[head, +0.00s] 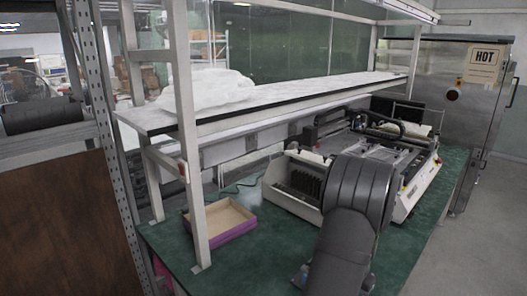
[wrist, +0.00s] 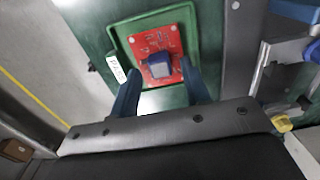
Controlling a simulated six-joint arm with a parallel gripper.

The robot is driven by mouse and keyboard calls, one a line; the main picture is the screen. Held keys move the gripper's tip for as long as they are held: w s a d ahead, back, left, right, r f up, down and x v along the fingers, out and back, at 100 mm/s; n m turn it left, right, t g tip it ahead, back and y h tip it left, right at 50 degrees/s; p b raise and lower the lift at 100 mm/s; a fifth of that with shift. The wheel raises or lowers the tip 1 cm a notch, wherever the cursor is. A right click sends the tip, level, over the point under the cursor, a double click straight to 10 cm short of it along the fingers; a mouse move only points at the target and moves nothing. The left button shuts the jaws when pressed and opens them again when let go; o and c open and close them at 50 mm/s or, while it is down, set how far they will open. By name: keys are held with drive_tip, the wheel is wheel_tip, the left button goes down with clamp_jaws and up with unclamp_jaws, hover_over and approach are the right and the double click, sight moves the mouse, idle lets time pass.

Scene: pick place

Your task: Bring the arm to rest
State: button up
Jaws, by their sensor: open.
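My gripper (wrist: 160,68) shows in the wrist view with its two dark blue fingers apart and nothing held between them. A red circuit board (wrist: 176,38) with a dark blue block (wrist: 159,65) on it lies beyond the fingertips. The board sits in a green holder (wrist: 113,38) with a white label on its left edge. I cannot tell how far the fingertips are from the board. In the head view my dark grey arm stands in the foreground, and my gripper is hidden.
A white machine (head: 412,190) stands on the green bench (head: 240,262) behind my arm. A purple-sided cardboard box (head: 222,222) lies to the left. A shelf (head: 290,97) with a plastic-wrapped bundle (head: 205,90) spans above the bench. A steel cabinet (head: 440,90) stands at the right.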

wheel_tip(320, 180, up, 3)
drive_tip(key=shift+f, duration=0.2)
drive_tip(key=s+d+r, duration=0.6)
drive_tip(key=s+r, duration=0.1)
drive_tip(key=s, duration=0.3)
drive_tip(key=w+a+f, duration=0.1)
drive_tip(key=w+a, duration=0.5)
drive_tip(key=w, duration=0.6)
drive_tip(key=w+a+f, duration=0.2)
drive_tip(key=w+a, duration=0.4)
drive_tip(key=w, duration=0.5)
drive_tip(key=shift+w+a, duration=0.35)
drive_tip(key=shift+a, duration=0.05)
drive_tip(key=shift+r, duration=0.15)
